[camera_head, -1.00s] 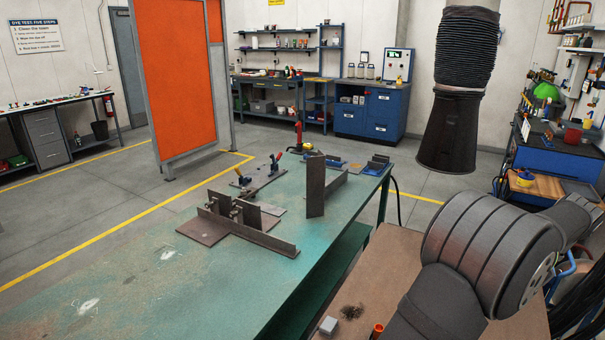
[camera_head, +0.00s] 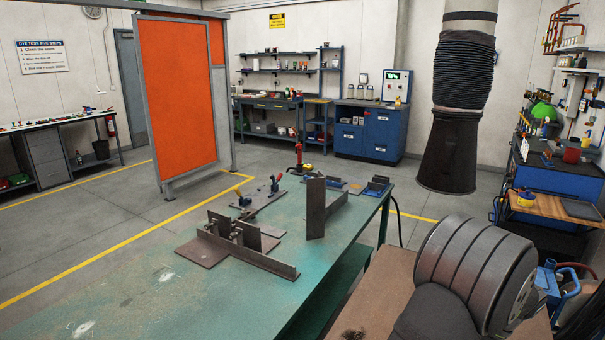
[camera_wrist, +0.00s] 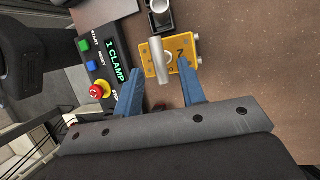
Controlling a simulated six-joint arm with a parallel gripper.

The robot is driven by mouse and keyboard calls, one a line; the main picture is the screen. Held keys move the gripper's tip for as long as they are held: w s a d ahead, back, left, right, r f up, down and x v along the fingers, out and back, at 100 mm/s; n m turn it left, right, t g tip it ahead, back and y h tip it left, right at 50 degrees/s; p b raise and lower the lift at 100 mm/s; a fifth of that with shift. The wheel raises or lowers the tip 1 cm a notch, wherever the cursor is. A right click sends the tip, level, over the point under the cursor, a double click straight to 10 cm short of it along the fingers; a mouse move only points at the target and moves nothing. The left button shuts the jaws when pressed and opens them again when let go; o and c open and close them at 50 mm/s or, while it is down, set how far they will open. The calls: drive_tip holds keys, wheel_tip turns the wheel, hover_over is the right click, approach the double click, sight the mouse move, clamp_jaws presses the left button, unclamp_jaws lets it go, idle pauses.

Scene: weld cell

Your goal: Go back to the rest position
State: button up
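My gripper (camera_wrist: 160,68) shows in the wrist view with its two blue fingers spread apart and nothing held between them. Past the fingertips, a yellow block (camera_wrist: 157,72) with a grey metal cylinder (camera_wrist: 159,56) on it lies on a brown surface (camera_wrist: 240,70). I cannot tell the exact gap between fingers and block. In the head view my gripper is out of sight; only a thick grey part of my own arm shows at the lower right.
A control box (camera_wrist: 108,62) with coloured buttons and a "1 CLAMP" display stands left of the block. The green table (camera_head: 150,300) carries welded plates (camera_head: 235,245) and clamps.

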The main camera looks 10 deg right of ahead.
drive_tip(key=shift+x, duration=0.9)
drive_tip(key=v, duration=1.8)
drive_tip(key=x, duration=1.8)
drive_tip(key=shift+s+a+f, duration=0.1)
drive_tip(key=m+t, duration=0.1)
drive_tip(key=m, duration=0.1)
drive_tip(key=shift+s+m, duration=0.15)
drive_tip(key=shift+m, duration=0.15)
drive_tip(key=m+t+h, duration=0.1)
drive_tip(key=m, duration=0.2)
drive_tip(key=shift+s+a+m, duration=0.1)
drive_tip(key=shift+a+m, duration=0.05)
drive_tip(key=shift+m, duration=0.15)
drive_tip(key=v, duration=1.4)
drive_tip(key=shift+a+r+h, duration=0.25)
drive_tip(key=shift+h, duration=0.05)
